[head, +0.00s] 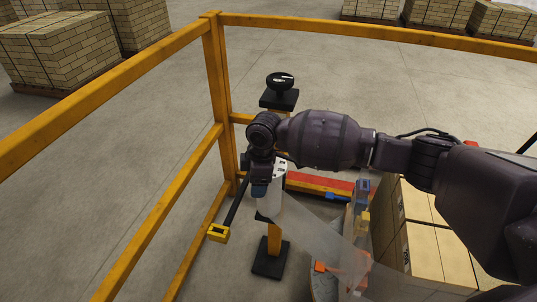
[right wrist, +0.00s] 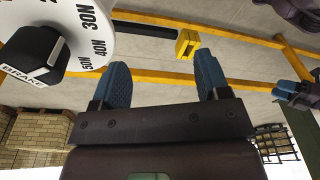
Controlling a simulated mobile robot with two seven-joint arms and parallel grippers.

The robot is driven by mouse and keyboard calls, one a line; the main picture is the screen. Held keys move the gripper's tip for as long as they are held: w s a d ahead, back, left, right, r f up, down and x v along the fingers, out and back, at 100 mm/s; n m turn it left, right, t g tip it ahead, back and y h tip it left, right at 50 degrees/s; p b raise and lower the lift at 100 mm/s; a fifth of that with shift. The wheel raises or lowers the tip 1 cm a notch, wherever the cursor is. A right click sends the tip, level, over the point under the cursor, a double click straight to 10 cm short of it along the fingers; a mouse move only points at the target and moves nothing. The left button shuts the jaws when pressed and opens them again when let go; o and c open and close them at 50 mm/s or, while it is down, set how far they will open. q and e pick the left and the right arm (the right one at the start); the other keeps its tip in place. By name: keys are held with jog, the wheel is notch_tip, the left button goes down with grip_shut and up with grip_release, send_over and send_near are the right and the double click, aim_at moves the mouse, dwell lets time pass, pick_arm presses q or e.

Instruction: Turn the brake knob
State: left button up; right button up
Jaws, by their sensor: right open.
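The brake knob (right wrist: 35,55) shows in the right wrist view at the upper left. It is black with a white pointer face marked BRAKE, on a white dial (right wrist: 98,28) with numbers such as 30N and 40N. My right gripper (right wrist: 165,78) is open with its blue fingers apart; the knob is to the left of the left finger, not between them. In the head view my right gripper (head: 262,186) points down beside a white part at the post, and my arm hides much of that area. Blue pads (right wrist: 293,95) at the right wrist view's edge look like another gripper, partly cut off.
Yellow rails (head: 213,80) fence the left and back. A black handle on a post (head: 280,82) stands behind my arm. A black bar ends in a yellow block (head: 218,232). Stacked tan boxes (head: 410,235) are at the right. Brick pallets (head: 60,50) stand outside the fence.

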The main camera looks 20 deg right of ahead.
jog(key=w+d+r+h, duration=0.1)
jog(key=w+d+r, duration=0.25)
jog(key=r, duration=0.25)
jog(key=w+d+r+h, duration=0.1)
jog(key=w+d+r, duration=0.1)
jog(key=w+r, duration=0.25)
jog(key=f, duration=0.3)
jog(key=f+b, duration=0.1)
jog(key=f, duration=0.4)
jog(key=shift+d+f+b, duration=0.3)
jog(key=shift+b, duration=0.1)
jog(key=shift+f, duration=0.55)
jog(key=c, duration=0.9)
jog(key=shift+r, duration=0.1)
